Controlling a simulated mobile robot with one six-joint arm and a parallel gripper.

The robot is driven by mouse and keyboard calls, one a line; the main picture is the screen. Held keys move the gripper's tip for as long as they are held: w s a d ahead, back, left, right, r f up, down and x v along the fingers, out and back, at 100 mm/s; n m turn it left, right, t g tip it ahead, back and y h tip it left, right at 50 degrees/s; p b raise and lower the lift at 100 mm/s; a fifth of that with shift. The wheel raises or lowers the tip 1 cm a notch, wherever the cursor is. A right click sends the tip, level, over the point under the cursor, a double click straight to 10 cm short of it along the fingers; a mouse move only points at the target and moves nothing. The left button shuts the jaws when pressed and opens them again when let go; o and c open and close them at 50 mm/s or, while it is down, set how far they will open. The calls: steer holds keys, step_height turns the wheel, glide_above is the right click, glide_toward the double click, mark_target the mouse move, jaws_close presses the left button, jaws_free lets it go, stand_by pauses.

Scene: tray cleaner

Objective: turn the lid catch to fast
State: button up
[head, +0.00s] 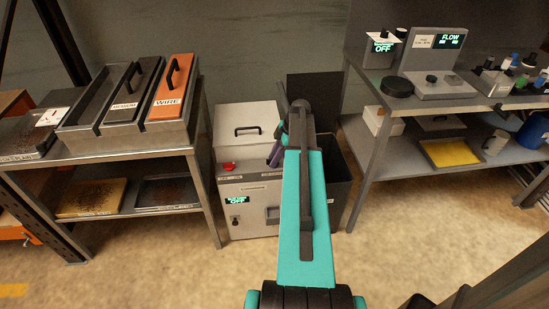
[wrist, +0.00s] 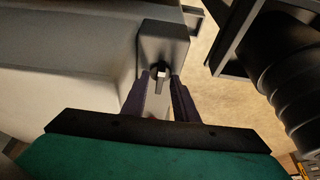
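The cleaner (head: 255,190) is a pale grey box with a lid (head: 246,122) that looks closed and has a black handle. In the wrist view the lid catch (wrist: 161,69) is a small part with a dark slot on a grey block at the box's side. My gripper (wrist: 161,88) has its two purple fingers apart, one on each side of the catch. I cannot tell whether they touch it. In the head view my gripper (head: 273,154) is at the right side of the lid, and my arm hides the catch there.
The cleaner's display (head: 236,200) reads OFF, and a red button (head: 228,166) is on its top front. A dark bin (head: 335,185) stands close on the right. A bench with trays (head: 130,130) is at left, a shelf (head: 375,155) at right. The floor in front is clear.

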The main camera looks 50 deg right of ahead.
jaws_close()
steer(key=shift+m, duration=0.5)
steer(key=m, duration=0.1)
steer(key=m+t+h, duration=0.1)
steer(key=shift+s+a+m, duration=0.15)
steer(key=shift+m, duration=0.15)
steer(key=m+h, duration=0.1)
steer(key=m, duration=0.2)
steer(key=shift+s+a+b, duration=0.1)
steer(key=shift+b, duration=0.3)
steer(key=m+h, duration=0.1)
steer(key=m, duration=0.2)
steer(key=m+h, duration=0.1)
steer(key=m, duration=0.2)
steer(key=shift+a+r+h, duration=0.1)
steer(key=shift+a+h, duration=0.1)
steer(key=shift+h, duration=0.2)
steer(key=shift+w+a+m+g+h+p, duration=0.15)
steer(key=shift+m+h+p, duration=0.25)
steer(key=shift+m, duration=0.9)
steer(key=shift+w+d+m+g+h+p, duration=0.15)
steer(key=shift+m+h+p, duration=0.25)
steer(key=shift+m, duration=0.9)
steer(key=shift+s+a, duration=0.1)
steer(key=shift+a, duration=0.05)
